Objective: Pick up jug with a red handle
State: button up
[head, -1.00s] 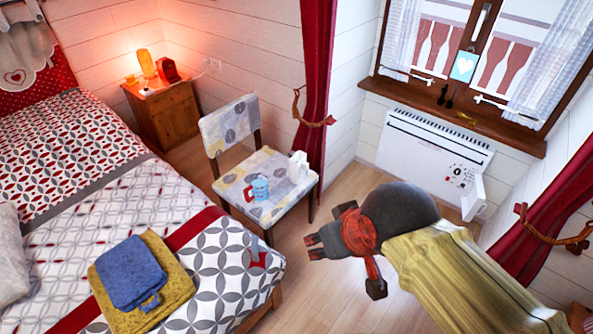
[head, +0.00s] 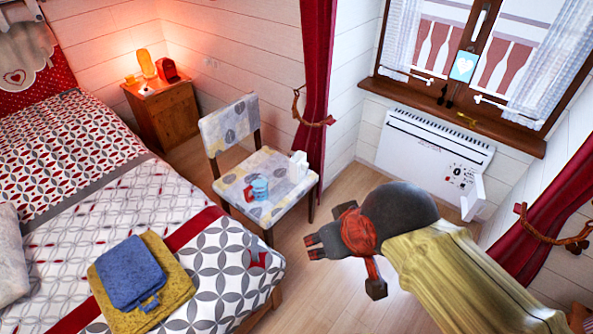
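The jug with a red handle (head: 260,189) stands on the patterned seat of the chair (head: 284,206). It is light blue, and its red handle points to the left. A white object (head: 298,165) stands on the same seat, behind and to the right of the jug. My gripper (head: 311,247) is in the middle of the view, to the right of the jug in the picture and apart from it.
The bed (head: 130,205) fills the left side, with folded blue and yellow towels (head: 133,272) on it. A nightstand (head: 165,118) with a glowing lamp stands behind. A red curtain (head: 316,70) hangs behind the chair. Wooden floor (head: 345,190) is clear right of the chair.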

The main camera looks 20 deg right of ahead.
aim_at(258, 180)
jog(key=i+l+u, duration=0.4)
jog(key=i+l, duration=0.15)
jog(key=i+l+u, duration=0.2)
jog(key=l, duration=0.2)
jog(key=i+l+u, duration=0.4)
jog(key=l, duration=0.4)
jog(key=i, duration=0.05)
